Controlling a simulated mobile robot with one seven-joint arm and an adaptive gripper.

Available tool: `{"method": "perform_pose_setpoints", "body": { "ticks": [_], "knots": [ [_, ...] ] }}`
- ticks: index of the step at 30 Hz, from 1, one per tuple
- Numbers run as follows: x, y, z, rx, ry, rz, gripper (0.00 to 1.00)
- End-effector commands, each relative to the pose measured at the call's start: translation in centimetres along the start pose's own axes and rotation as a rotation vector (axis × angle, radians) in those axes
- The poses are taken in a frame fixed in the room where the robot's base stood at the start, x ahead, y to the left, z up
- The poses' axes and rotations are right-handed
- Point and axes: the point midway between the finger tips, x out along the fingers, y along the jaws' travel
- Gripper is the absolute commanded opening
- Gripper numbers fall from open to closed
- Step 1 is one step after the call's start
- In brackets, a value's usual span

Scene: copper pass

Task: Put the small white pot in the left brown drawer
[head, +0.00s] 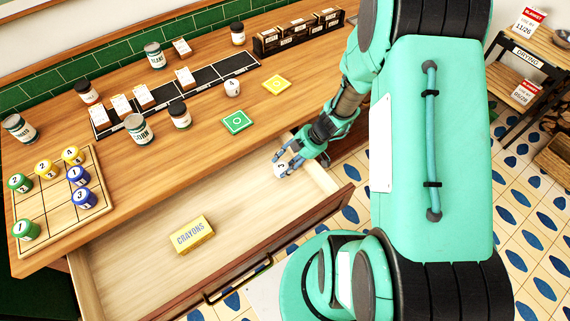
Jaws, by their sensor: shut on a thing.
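The small white pot (280,171), with a dark mark on its side, is between the fingers of my gripper (287,166). My gripper is shut on it and partly hides it. The pot is at the right end of the open brown drawer (150,253), over its pale wooden floor. I cannot tell whether the pot touches the floor. A second small white pot (233,88) with a dark number stands on the counter behind.
A yellow crayons box (191,235) lies in the drawer. On the wooden counter (205,150) are cans, dark jars, a green tile (237,122), a yellow tile (276,84) and a board (95,215) with coloured pieces. The drawer's left part is bare.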

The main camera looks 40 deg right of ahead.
Motion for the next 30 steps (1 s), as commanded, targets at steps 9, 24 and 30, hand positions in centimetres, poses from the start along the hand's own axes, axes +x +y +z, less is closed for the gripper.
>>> {"method": "perform_pose_setpoints", "body": {
  "ticks": [9, 24, 30],
  "knots": [
    [0.12, 0.0, 0.08, 0.0, 0.0, 0.0, 0.54],
    [-0.17, 0.03, -0.08, 0.001, 0.0, 0.001, 0.54],
    [-0.76, 0.03, -0.47, 0.001, 0.0, 0.001, 0.54]
  ]
}}
